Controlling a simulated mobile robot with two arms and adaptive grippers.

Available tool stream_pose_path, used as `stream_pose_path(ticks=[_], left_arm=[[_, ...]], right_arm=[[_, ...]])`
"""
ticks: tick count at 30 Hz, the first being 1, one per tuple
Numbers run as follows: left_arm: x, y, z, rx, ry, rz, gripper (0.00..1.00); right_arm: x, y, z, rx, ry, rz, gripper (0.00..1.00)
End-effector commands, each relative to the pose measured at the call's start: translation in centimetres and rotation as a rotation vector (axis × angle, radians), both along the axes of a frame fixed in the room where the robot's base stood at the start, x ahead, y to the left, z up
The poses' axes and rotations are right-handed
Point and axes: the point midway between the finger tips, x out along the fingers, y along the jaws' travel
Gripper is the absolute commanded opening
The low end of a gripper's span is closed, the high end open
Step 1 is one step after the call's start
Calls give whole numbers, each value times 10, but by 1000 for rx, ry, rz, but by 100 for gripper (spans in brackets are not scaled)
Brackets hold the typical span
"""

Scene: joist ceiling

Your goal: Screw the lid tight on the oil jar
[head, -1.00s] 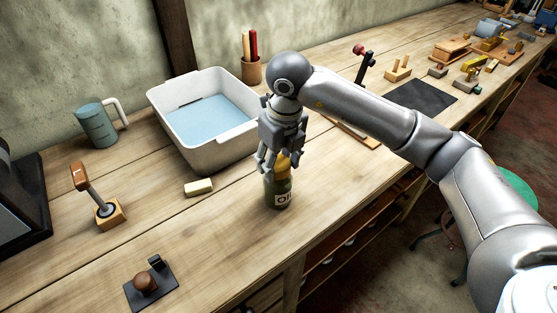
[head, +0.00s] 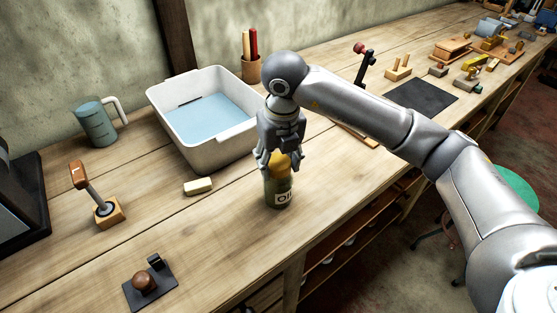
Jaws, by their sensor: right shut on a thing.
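I cannot tell how tightly the lid sits on the jar. My left gripper is not in the head view.
Behind the jar stands a white basin (head: 205,155) of blue water. A small pale block (head: 198,186) lies left of the jar. A pitcher (head: 95,124), a wooden-handled tool on a block (head: 105,212) and a dark plate with a knob (head: 148,285) stand further left. Bench around the jar's front is clear.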

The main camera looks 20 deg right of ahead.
Motion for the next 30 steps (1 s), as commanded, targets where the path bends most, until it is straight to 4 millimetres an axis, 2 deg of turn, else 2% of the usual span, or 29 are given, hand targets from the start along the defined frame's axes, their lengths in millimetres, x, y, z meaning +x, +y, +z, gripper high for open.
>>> stream_pose_path(ticks=[1,8,18,27,30], left_arm=[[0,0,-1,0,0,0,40],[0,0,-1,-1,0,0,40],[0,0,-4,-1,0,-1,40],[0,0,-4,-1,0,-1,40],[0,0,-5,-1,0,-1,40]], right_arm=[[-3,0,-6,-4,14,0,18],[-3,0,-6,-4,14,-6,18],[-2,1,-5,-5,10,-272,18],[-1,1,-4,-4,7,-288,18],[-1,1,-4,-5,7,-350,18]])
